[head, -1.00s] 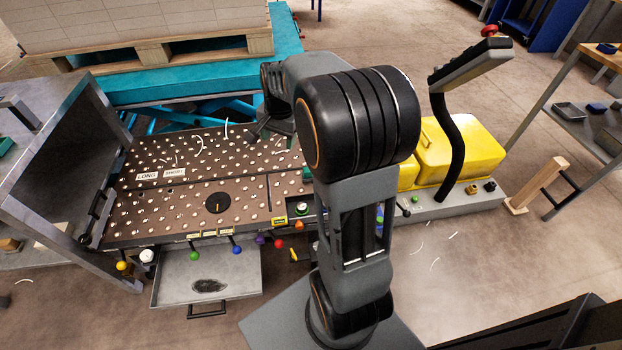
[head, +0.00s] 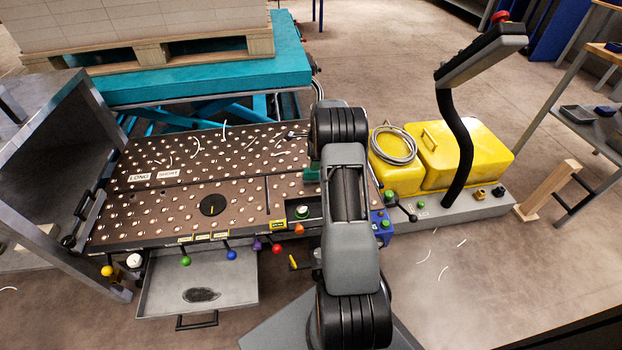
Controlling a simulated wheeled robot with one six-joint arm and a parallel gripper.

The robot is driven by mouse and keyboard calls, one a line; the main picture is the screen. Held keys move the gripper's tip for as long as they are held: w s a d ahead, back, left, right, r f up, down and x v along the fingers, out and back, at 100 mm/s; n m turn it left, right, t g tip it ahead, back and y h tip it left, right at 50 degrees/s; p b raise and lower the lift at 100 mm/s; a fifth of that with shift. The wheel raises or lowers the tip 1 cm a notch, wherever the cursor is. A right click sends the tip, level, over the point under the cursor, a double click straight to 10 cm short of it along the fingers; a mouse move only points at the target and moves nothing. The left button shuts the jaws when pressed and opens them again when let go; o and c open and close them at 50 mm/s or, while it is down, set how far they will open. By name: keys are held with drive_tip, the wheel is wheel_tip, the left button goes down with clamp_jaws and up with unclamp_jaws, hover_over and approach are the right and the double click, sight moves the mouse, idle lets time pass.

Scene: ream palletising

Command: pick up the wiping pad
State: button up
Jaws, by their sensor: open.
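I cannot make out a wiping pad for certain. A small green block (head: 312,174) shows at the right of the perforated table, partly hidden by my arm; I cannot tell whether it is the pad. A dark oval patch (head: 201,295) lies in the pulled-out grey tray (head: 160,268); it looks like a smear. My gripper (head: 297,134) is mostly hidden behind my arm, with only a small grey part showing over the table's back right. It is open, and I see nothing held.
The brown perforated table (head: 130,205) carries pale curled strips. Coloured knobs line its front edge. Yellow boxes (head: 465,155) and a control post (head: 458,140) stand at the right. A grey cabinet (head: 75,150) stands at left, and a teal lift (head: 200,88) behind.

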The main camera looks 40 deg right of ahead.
sight(311, 172)
drive_tip(key=shift+w+a+f+b, duration=0.15)
drive_tip(key=shift+f+b, duration=0.4)
drive_tip(key=shift+f, duration=0.65)
drive_tip(key=shift+w+a+f+b, duration=0.1)
drive_tip(key=shift+f+b, duration=0.4)
drive_tip(key=shift+f, duration=0.75)
drive_tip(key=shift+w+a+f+b, duration=0.15)
drive_tip(key=shift+f+b, duration=0.4)
drive_tip(key=shift+f, duration=0.65)
drive_tip(key=shift+s, duration=0.1)
drive_tip(key=c, duration=1)
